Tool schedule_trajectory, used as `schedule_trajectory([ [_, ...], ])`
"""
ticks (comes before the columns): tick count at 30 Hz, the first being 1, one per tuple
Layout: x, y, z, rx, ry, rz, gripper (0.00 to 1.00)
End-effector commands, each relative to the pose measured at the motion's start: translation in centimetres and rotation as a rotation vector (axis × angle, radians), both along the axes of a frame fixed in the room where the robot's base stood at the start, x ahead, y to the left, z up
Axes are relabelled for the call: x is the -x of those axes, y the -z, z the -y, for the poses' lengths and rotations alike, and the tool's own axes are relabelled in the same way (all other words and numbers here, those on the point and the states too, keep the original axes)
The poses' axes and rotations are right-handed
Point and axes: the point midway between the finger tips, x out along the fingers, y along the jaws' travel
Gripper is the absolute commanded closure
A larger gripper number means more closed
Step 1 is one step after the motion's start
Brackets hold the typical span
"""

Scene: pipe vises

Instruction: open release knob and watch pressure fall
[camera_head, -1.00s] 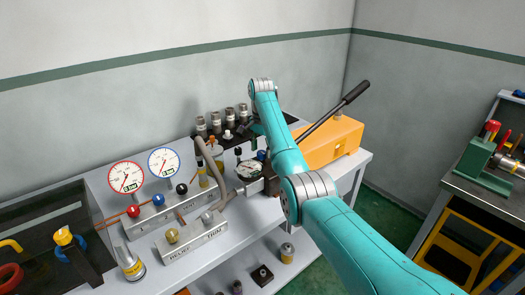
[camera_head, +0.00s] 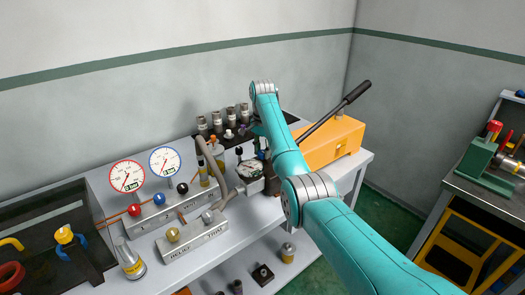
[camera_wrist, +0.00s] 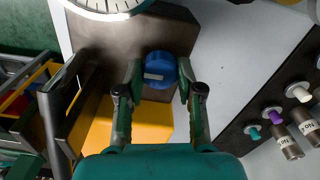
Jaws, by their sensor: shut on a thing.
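A blue knob (camera_wrist: 160,71) sits between the fingertips of my gripper (camera_wrist: 160,82) in the wrist view. The fingers are shut on it from both sides. It is on a dark block beside an orange body. A white-faced gauge (camera_wrist: 108,8) is cut off at the top of the wrist view. In the head view a pressure gauge (camera_head: 250,170) stands on the bench, left of my arm. Its needle is too small to read. My gripper and the blue knob are mostly hidden behind my arm in the head view.
An orange pump box (camera_head: 330,145) with a long black lever (camera_head: 340,105) stands right of my arm. Two dials, red-rimmed (camera_head: 127,176) and blue-rimmed (camera_head: 164,162), stand at left. Several grey cylinders sit at the back. A grey hose (camera_head: 216,165) runs beside the gauge.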

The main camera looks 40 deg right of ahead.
Motion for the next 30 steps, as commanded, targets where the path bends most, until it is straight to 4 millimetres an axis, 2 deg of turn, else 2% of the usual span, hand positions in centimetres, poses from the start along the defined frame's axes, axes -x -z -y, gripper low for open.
schedule_trajectory([
  [8,0.00,0.02,0.00,0.000,-0.158,0.000,0.98],
  [30,0.02,0.03,0.01,0.000,-0.853,0.000,0.98],
])
